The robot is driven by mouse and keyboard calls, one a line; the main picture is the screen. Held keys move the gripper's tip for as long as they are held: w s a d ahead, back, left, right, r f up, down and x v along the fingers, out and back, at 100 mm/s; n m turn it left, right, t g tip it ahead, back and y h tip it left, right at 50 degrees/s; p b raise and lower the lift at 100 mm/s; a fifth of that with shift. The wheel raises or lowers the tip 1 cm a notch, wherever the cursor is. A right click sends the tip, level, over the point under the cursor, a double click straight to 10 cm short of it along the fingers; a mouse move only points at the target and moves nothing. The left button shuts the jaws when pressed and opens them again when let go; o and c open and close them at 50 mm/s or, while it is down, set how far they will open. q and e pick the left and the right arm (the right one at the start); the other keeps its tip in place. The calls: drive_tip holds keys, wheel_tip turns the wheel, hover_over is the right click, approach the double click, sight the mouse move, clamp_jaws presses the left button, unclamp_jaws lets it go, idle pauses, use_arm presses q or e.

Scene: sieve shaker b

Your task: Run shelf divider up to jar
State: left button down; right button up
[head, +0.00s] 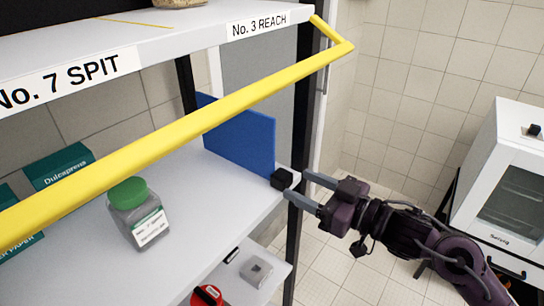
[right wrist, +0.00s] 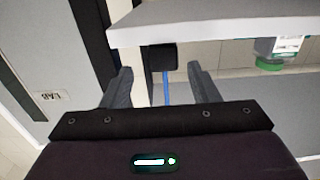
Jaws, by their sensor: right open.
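The shelf divider (head: 240,136) is an upright blue panel on the middle shelf, with a black knob (head: 282,178) at the shelf's front edge. In the right wrist view the divider (right wrist: 166,92) shows as a thin blue strip beside the knob (right wrist: 162,57). The jar (head: 138,217) is clear grey with a green lid and a white label, left of the divider with bare shelf between. It also shows in the right wrist view (right wrist: 278,48). My right gripper (head: 298,184) is open; its fingertips point at the knob from either side, not closed on it. My left gripper is not in view.
A yellow rail (head: 200,119) runs across above the middle shelf (head: 205,190). Teal boxes (head: 58,167) stand at the left. A dark shelf post (head: 303,100) rises near the divider. A lower shelf (head: 270,258) holds a red item (head: 207,296). A white cabinet (head: 508,180) stands right.

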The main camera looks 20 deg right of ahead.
sight(274, 173)
drive_tip(key=shift+a+r, duration=0.2)
drive_tip(key=shift+r, duration=0.05)
drive_tip(key=shift+w+a+r+p, duration=0.2)
drive_tip(key=shift+w+a+p, duration=0.35)
drive_tip(key=shift+w+a, duration=0.15)
drive_tip(key=p+x, duration=0.1)
drive_tip(key=x, duration=0.2)
drive_tip(key=shift+w+a+f, duration=0.15)
drive_tip(key=shift+w+f, duration=0.05)
drive_tip(key=shift+w, duration=0.2)
drive_tip(key=shift+w+a, duration=0.2)
drive_tip(key=shift+w, duration=0.05)
drive_tip(key=shift+w+a+f, duration=0.1)
drive_tip(key=shift+a, duration=0.1)
drive_tip(key=c, duration=0.4)
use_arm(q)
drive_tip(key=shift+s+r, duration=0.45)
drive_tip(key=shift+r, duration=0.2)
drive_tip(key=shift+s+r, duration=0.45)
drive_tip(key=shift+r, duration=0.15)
use_arm(e)
clamp_jaws()
